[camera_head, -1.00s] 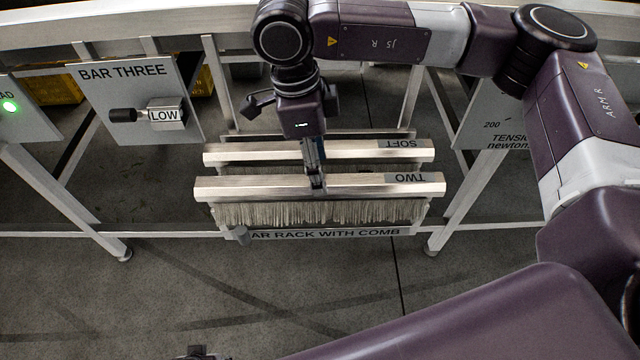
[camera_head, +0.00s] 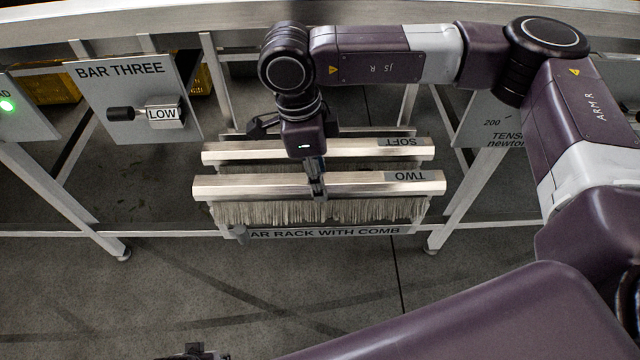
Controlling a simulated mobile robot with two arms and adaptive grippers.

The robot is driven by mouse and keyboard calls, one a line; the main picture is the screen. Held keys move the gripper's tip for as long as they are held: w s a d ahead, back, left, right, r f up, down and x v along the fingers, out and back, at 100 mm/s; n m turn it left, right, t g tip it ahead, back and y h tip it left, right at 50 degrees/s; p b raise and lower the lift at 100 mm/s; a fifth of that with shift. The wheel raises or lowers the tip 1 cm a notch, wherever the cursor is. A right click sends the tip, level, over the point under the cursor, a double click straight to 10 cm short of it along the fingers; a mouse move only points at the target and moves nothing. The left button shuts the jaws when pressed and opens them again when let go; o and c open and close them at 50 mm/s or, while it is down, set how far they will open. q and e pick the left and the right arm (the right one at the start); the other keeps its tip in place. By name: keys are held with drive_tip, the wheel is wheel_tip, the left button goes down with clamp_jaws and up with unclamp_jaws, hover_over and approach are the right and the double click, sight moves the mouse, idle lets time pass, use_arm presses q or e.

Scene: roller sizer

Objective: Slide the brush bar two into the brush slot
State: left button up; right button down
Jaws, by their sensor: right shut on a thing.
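Brush bar two (camera_head: 255,187) is a pale metal bar labelled TWO, upside down from here, with grey bristles hanging below it. It lies level at the front of the bar rack with comb (camera_head: 325,232). My right gripper (camera_head: 318,190) reaches down from above and is shut on the bar near its middle. A dark part at the bottom edge (camera_head: 195,352) may belong to my left gripper; it is mostly cut off, so its jaws cannot be read. I cannot make out the brush slot in this view.
A second bar labelled SOFT (camera_head: 240,152) lies just behind bar two. A BAR THREE panel (camera_head: 140,95) with a lever at LOW stands to the left. A tension panel (camera_head: 495,125) is at right, partly behind my arm. The floor in front is clear.

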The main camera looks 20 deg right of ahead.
idle(0.3)
